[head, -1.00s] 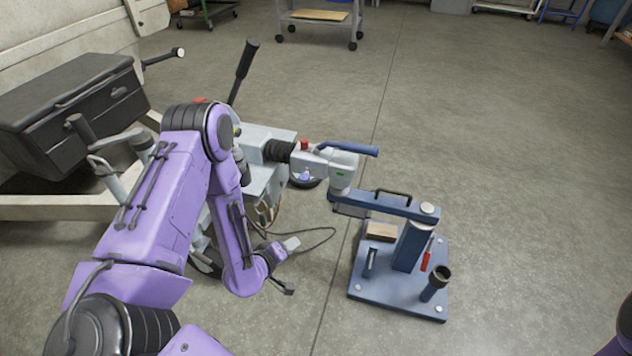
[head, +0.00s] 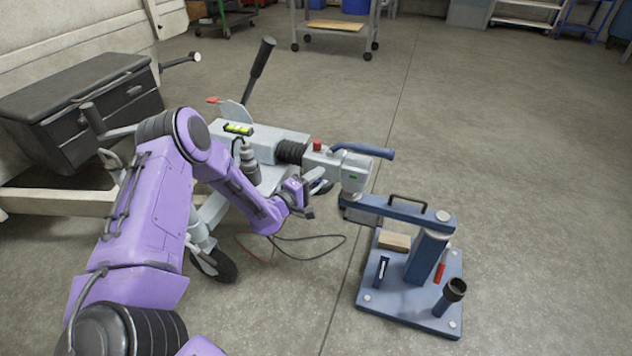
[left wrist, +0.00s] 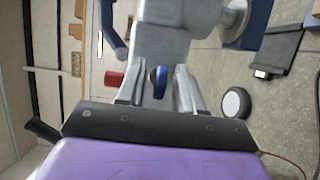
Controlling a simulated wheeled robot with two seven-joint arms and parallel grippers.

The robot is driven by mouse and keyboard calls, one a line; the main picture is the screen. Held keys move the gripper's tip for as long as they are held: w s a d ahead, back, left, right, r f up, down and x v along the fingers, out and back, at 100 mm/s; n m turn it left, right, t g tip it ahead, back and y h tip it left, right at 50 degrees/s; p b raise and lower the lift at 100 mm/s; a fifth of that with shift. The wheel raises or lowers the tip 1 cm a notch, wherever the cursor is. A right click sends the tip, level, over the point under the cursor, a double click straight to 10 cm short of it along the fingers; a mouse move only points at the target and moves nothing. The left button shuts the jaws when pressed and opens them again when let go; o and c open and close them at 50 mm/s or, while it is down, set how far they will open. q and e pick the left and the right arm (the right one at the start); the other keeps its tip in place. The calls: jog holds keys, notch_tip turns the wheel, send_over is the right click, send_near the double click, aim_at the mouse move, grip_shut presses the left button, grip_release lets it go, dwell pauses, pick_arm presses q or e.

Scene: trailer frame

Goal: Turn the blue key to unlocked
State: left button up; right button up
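The blue key (left wrist: 158,82) shows in the left wrist view on the grey coupling head (left wrist: 170,45), lying between my left fingers with a small gap visible beside it. The key's exact turn angle is hard to read. My left gripper (left wrist: 160,92) is open around the key; it also shows in the head view (head: 317,186), beside the coupling head (head: 335,163). There the gripper hides the key. My right gripper is in neither view.
A blue handle (head: 364,151) and a red knob (head: 317,145) sit on the coupling. A blue stand (head: 405,318) with a post and arm is at the right. Thin cables (head: 310,258) hang below. A black box (head: 75,105) is at left. Floor at right is clear.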

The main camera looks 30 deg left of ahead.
pick_arm(q)
grip_shut()
jog(key=shift+r, duration=0.1)
jog(key=m+g+p, duration=0.1)
jog(key=m+p, duration=0.2)
jog(key=shift+r, duration=0.15)
jog(key=m+g+y+p, duration=0.1)
jog(key=m, duration=0.1)
jog(key=m+p, duration=0.1)
jog(key=p, duration=0.1)
jog(key=shift+m+g+y, duration=0.4)
jog(key=m+g+y+p, duration=0.1)
jog(key=m+p, duration=0.1)
jog(key=m, duration=0.1)
jog(key=shift+d+y, duration=0.1)
jog(key=shift+y, duration=0.3)
jog(key=shift+f+m+g+y+p, duration=0.2)
jog(key=shift+m+g+y+p, duration=0.25)
jog(key=shift+m, duration=0.45)
jog(key=shift+m+y, duration=0.65)
jog(key=shift+m, duration=0.25)
jog(key=shift+p, duration=0.3)
